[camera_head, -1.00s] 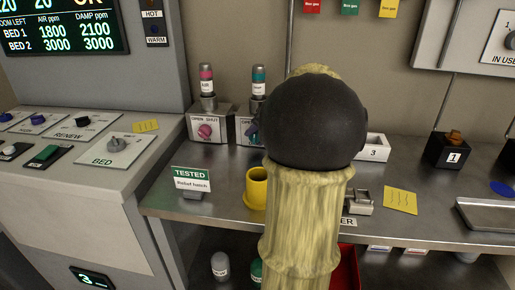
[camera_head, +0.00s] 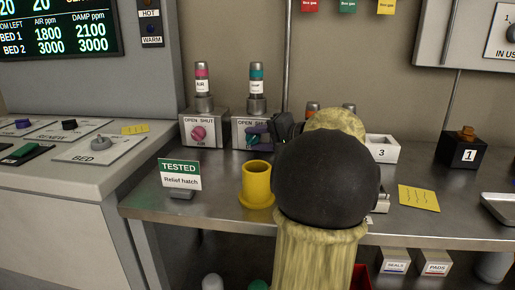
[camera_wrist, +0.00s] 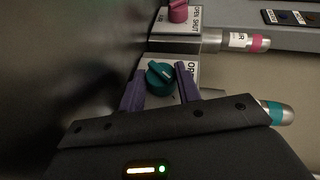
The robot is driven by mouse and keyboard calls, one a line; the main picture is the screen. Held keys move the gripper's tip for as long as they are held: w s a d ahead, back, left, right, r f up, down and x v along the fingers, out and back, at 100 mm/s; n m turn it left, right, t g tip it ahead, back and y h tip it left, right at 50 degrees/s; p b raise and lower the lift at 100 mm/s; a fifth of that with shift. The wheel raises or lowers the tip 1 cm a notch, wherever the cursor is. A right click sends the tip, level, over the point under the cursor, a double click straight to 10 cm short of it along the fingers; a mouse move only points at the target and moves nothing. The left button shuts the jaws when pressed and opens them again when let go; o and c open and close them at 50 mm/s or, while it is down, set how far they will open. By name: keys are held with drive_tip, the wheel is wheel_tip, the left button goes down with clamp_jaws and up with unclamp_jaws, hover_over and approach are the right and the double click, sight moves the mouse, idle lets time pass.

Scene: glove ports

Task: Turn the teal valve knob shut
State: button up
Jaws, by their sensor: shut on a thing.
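The teal valve knob (camera_wrist: 160,77) sits on the face of its valve box, between my gripper's two purple fingers in the wrist view. Its raised bar lies at a slant there. My gripper (camera_wrist: 161,85) is shut on the knob, one finger at each side. The valve box (camera_head: 242,123) has an OPEN SHUT label, partly covered. A bottle with a teal band (camera_head: 257,80) stands on top of it.
A similar box with a pink knob (camera_head: 199,134) stands close on the left. A yellow cup (camera_head: 256,185) and a TESTED sign (camera_head: 180,174) stand in front. A white tray marked 3 (camera_head: 382,148) and a black block marked 1 (camera_head: 461,148) are to the right.

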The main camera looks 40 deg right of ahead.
idle(0.4)
drive_tip(key=o, duration=1)
drive_tip(key=shift+c, duration=0.2)
drive_tip(key=p+v, duration=0.3)
drive_tip(key=v, duration=1.4)
drive_tip(key=shift+s+p, duration=0.25)
drive_tip(key=shift+p, duration=0.05)
